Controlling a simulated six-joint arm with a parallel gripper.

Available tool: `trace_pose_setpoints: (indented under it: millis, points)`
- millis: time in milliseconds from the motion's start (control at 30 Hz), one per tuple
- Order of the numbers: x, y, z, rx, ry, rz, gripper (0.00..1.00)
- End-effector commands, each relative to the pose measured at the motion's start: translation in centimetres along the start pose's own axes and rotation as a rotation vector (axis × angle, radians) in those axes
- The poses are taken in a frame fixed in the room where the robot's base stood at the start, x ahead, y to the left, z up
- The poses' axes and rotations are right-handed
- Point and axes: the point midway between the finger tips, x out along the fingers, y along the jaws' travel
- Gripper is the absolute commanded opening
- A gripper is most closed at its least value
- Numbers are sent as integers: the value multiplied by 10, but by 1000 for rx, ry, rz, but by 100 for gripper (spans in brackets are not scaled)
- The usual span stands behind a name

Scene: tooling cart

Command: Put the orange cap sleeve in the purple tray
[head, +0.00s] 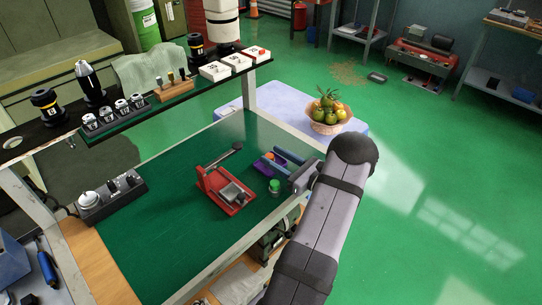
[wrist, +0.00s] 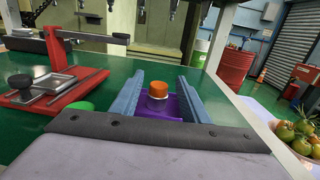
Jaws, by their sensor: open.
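The orange cap sleeve (wrist: 158,90) stands upright between the fingers of my gripper (wrist: 160,80) in the wrist view, with a gap on each side. In the head view the sleeve (head: 268,156) is small and partly hidden. The purple tray (wrist: 182,108) shows around and behind the sleeve's lower part; it also shows in the head view (head: 262,168). I cannot tell whether the sleeve rests in the tray or stands just beside it. My gripper (head: 283,168) is open and low over the bench at its right side, fingers pointing left.
A green-capped piece (head: 274,186) stands close to my gripper's near finger. A red press-like fixture (head: 222,190) with a lever stands to the left. The green bench mat (head: 160,215) is clear further left. A shelf (head: 140,108) with parts runs above the back edge.

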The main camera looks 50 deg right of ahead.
Motion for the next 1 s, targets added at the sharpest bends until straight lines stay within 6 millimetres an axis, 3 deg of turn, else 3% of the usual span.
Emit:
trace_pose_setpoints:
  millis: [300,500,700,1000]
  points:
    - [-59,-1,-2,-1,0,-5,41]
    - [-86,-1,-1,-2,0,-3,41]
    - [-98,0,0,0,0,0,41]
    - [-99,0,0,0,0,0,41]
